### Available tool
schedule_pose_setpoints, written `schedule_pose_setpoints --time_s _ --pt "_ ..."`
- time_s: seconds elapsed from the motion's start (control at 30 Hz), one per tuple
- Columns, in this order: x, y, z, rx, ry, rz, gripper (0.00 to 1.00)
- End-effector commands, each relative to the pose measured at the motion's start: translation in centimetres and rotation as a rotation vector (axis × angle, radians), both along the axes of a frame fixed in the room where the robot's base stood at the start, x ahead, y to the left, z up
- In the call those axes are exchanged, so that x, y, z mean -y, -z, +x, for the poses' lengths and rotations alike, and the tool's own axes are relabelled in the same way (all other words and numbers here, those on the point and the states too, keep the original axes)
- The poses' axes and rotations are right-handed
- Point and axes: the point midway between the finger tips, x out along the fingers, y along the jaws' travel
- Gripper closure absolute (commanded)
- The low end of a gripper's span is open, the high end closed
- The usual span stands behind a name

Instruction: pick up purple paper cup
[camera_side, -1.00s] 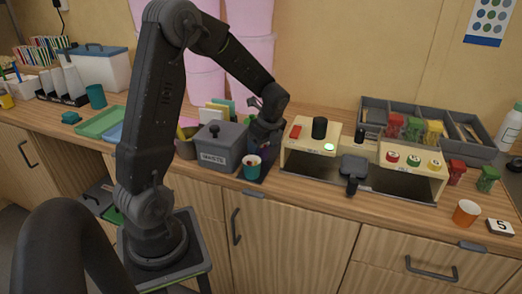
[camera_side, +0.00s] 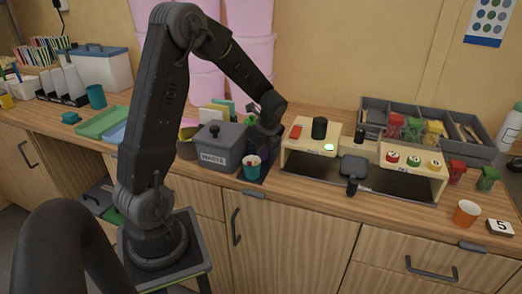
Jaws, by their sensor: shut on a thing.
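My gripper (camera_side: 264,146) points down over a dark mat behind a teal cup and beside the grey waste bin. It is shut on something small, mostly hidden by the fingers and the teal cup. A faint dark purple patch shows at the fingertips, which fits the purple paper cup, but its shape and whether it touches the mat cannot be made out.
The grey waste bin (camera_side: 219,151) stands close on the left. The teal cup (camera_side: 251,170) holds small coloured items just in front. A cream-topped stand (camera_side: 310,142) is close on the right. An orange cup (camera_side: 466,213) stands at the far right.

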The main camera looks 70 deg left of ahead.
Motion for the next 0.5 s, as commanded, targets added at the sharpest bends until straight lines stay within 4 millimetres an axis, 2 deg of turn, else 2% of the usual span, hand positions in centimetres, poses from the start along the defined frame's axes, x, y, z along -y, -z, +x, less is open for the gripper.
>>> schedule_pose_setpoints --time_s 0.27,0.5 --pt "0.0 -1.5 0.1 0.003 -0.001 0.002 0.67" --pt "-0.1 -5.5 0.1 0.006 -0.001 0.003 0.67"
